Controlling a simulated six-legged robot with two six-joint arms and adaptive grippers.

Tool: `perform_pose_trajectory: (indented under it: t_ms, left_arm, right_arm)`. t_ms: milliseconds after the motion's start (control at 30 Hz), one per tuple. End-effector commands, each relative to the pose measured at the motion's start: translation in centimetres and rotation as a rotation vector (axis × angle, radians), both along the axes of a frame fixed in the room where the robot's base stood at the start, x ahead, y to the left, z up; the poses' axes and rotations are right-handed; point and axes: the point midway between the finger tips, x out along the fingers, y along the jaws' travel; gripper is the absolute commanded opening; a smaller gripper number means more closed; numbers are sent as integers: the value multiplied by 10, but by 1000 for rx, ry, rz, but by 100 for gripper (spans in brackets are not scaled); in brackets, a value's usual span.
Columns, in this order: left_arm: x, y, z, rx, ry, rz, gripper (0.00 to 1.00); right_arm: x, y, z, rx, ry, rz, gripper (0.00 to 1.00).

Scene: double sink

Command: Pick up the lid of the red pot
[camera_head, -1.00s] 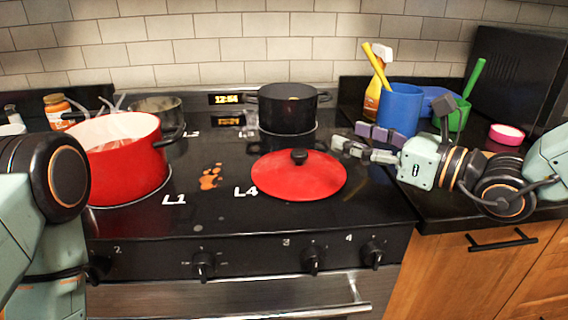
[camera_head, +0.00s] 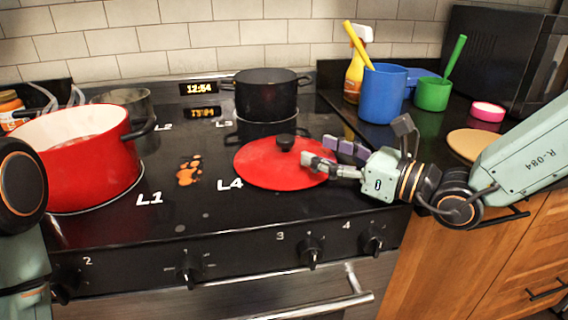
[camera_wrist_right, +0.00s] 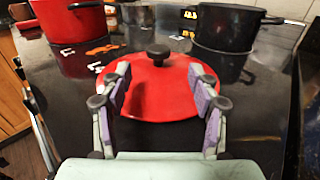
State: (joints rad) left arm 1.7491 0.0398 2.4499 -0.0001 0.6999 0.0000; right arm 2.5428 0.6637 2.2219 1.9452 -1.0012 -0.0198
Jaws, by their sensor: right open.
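The red lid (camera_head: 262,166) lies flat on the black stovetop near the L4 mark, with a black knob (camera_head: 286,142) at its middle. The red pot (camera_head: 85,160) stands without a lid on the left of the stove. My right gripper (camera_head: 325,153) is open and empty, its fingertips over the lid's right edge, short of the knob. In the right wrist view the lid (camera_wrist_right: 158,95) and its knob (camera_wrist_right: 158,52) show ahead, between and beyond the spread fingers (camera_wrist_right: 160,86). My left arm shows at the left edge; its gripper is out of view.
A black pot (camera_head: 268,95) stands behind the lid. A blue container (camera_head: 382,94), a green cup (camera_head: 432,93), a yellow spray bottle (camera_head: 354,80) and a pink-rimmed dish (camera_head: 487,111) stand on the right counter. Orange spots (camera_head: 188,172) mark the stovetop left of the lid.

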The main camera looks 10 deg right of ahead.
Motion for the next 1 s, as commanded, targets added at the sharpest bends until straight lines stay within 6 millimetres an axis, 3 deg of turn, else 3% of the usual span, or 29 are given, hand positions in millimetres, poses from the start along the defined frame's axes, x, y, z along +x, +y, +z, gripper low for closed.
perform_pose_trajectory:
  t_ms: [1000]
  left_arm:
    - [0, 0, -17, 0, -1, 0, 62]
  right_arm:
    - [54, 50, 2, -2, -2, 2, 61]
